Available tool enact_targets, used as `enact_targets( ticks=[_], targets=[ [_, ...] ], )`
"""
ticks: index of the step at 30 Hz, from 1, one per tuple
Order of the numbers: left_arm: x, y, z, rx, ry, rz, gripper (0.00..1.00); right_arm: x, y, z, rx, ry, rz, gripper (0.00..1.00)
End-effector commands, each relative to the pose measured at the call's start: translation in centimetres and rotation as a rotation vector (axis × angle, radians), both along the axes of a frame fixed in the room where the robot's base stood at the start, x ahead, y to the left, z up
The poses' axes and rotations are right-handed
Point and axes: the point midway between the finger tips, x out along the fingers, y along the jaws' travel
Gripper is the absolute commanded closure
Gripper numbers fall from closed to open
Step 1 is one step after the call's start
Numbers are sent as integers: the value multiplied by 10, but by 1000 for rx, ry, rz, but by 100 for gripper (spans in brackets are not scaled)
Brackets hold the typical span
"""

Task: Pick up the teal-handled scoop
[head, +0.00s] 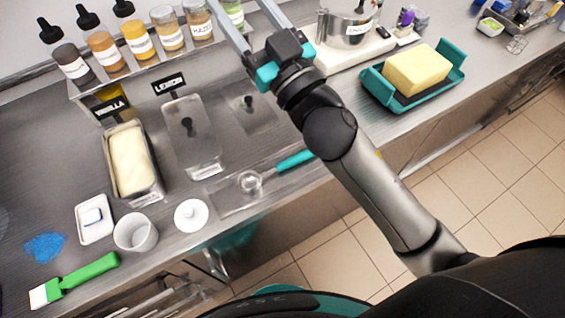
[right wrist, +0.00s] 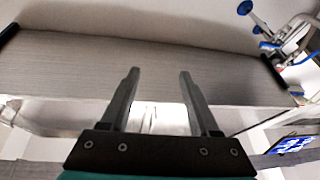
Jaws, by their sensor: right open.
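The teal-handled scoop lies on the steel counter in the head view, near its front edge. Its teal handle (head: 295,160) points right and its clear round bowl (head: 249,181) is at the left end. The handle's right end is close beside my right arm. My right gripper (head: 243,10) is raised at the top of the head view, beyond the scoop and apart from it; its fingertips are cut off there. In the right wrist view the gripper (right wrist: 159,76) is open with nothing between its fingers. The scoop does not show there. My left gripper is out of view.
Steel pans (head: 190,140) lie behind the scoop. A white lid (head: 191,216) and a white cup (head: 136,233) stand to its left. Labelled bottles (head: 104,52) line the back shelf. A teal tray (head: 371,82) holding a yellow block (head: 418,70) is at the right.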

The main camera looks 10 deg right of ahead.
Motion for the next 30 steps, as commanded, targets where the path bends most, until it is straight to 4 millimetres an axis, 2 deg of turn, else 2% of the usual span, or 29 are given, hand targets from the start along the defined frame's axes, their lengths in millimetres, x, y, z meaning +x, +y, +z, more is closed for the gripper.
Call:
enact_targets(
  ticks=[1, 3, 7, 11, 13, 16, 20, 23, 27, 30],
  targets=[
    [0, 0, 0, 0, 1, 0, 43, -8, 20, 18, -18, -82, 92, 38],
    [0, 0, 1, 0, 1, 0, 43, -25, 47, 34, -52, -176, 228, 38],
    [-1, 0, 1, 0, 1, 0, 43, -62, 92, 43, -161, -300, 493, 38],
    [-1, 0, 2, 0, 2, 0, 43, -98, 126, 25, -330, -351, 754, 38],
    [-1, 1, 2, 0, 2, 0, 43, -114, 137, 7, -446, -346, 882, 38],
    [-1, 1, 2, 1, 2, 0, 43, -130, 142, -28, -636, -297, 1042, 38],
    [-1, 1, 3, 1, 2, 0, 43, -136, 129, -80, -920, -159, 1190, 38],
    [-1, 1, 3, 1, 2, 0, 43, -128, 102, -118, -1154, 0, 1241, 38],
    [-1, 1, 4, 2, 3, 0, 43, -103, 45, -157, -1473, 288, 1204, 38],
    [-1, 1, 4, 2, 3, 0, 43, -83, 0, -169, -1655, 499, 1111, 38]
  ],
)
